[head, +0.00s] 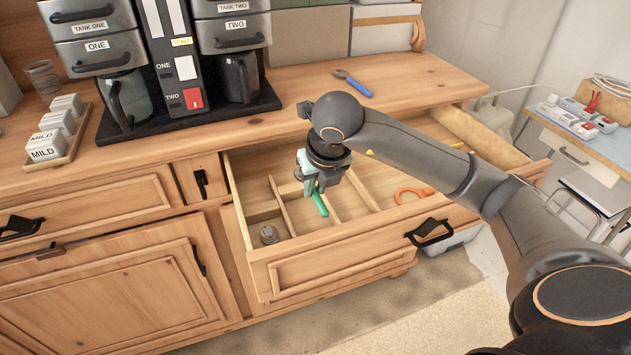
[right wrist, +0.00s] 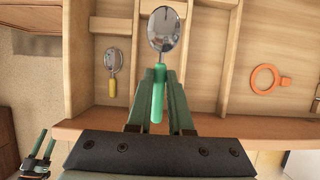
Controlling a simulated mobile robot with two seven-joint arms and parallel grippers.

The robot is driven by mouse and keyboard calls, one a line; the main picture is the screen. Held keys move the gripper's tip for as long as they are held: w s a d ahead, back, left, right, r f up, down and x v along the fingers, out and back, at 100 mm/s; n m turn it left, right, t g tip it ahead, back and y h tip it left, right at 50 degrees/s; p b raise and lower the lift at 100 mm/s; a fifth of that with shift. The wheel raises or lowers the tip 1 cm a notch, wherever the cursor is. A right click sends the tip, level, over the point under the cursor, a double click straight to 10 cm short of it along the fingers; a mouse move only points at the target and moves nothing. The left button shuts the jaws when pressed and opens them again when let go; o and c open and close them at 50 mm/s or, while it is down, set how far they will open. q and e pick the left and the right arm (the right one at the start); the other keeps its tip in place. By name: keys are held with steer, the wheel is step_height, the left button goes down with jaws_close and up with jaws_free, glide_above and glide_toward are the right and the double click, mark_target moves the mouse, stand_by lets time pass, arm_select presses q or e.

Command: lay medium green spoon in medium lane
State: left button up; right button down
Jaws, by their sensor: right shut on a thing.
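The green spoon (right wrist: 160,70) has a metal bowl and a green handle. My right gripper (right wrist: 159,105) is shut on its handle. In the head view, the right gripper (head: 312,190) is inside the open drawer (head: 330,254), with the green handle (head: 320,205) below it. In the right wrist view, the spoon lies lengthwise over the lane between two wooden dividers (right wrist: 208,60); whether it touches the floor cannot be told. A yellow-handled spoon (right wrist: 112,75) lies in the lane to the left. My left gripper (right wrist: 42,148) shows at lower left, open and empty.
An orange ring-shaped handle (head: 412,193) lies in the wide right compartment. A blue-handled spoon (head: 352,83) lies on the countertop (head: 400,80). A coffee machine (head: 175,110) and a tray of MILD boxes (head: 60,150) stand at the left.

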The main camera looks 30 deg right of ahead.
mark_target(319, 200)
steer(key=shift+f+b, duration=2)
steer(key=shift+f, duration=1.5)
steer(key=c, duration=0.7)
jaws_free()
steer(key=shift+c, duration=0.2)
steer(key=v, duration=1.1)
steer(key=shift+r+p, duration=0.3)
steer(key=shift+p, duration=0.05)
steer(key=shift+s+r, duration=0.3)
steer(key=shift+r, duration=0.15)
steer(key=shift+f, duration=0.1)
